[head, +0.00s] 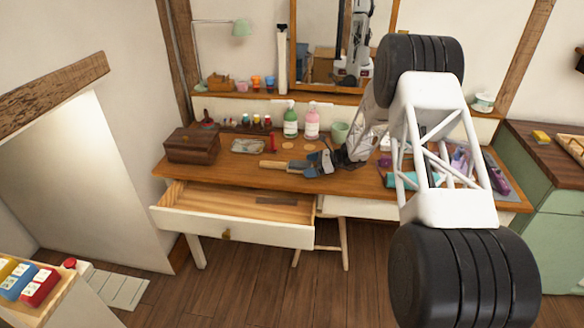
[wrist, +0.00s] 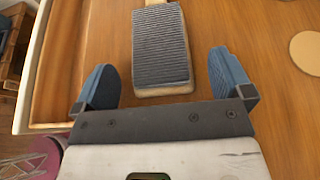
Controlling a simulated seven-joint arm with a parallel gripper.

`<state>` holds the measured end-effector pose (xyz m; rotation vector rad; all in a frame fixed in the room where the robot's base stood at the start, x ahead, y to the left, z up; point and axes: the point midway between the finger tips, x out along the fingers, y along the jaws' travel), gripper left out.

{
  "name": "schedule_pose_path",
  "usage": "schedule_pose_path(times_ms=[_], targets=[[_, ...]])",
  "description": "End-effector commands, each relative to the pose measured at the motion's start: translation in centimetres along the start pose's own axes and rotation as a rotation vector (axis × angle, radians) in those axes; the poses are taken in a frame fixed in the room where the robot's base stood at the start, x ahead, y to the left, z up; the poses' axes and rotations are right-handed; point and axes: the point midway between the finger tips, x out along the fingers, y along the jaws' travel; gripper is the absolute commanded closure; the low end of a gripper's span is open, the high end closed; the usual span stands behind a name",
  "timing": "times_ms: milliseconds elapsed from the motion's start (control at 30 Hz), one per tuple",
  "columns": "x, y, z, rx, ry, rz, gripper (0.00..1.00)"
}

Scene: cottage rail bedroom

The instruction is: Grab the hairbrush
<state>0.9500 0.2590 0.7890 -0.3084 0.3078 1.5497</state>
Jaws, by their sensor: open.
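The hairbrush (head: 294,166) lies on the wooden desk top near its front edge, its light wooden handle pointing left and its dark bristle head towards my gripper. In the wrist view the hairbrush (wrist: 162,45) shows its grey bristles facing up, and its handle runs out of the top of the picture. My gripper (head: 321,163) is low over the desk at the right end of the brush. In the wrist view my gripper (wrist: 162,68) is open, with one blue finger on each side of the bristle head and gaps between.
An open, pale drawer (head: 235,212) juts out below the desk front. A brown chest (head: 191,145) stands at the desk's left. Green (head: 290,123) and pink (head: 311,124) bottles and a green cup (head: 340,132) stand behind. A red object (head: 273,143) is behind the brush.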

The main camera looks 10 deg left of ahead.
Motion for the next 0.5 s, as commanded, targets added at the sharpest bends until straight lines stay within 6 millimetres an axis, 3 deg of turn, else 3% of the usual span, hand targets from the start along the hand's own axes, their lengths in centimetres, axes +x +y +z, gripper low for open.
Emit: schedule_pose_path(times_ms=[367, 500], targets=[[-0.04, 0.00, 0.00, 0.000, 0.000, 0.000, 0.02], [-0.04, 0.00, 0.00, 0.000, 0.000, 0.000, 0.24]])
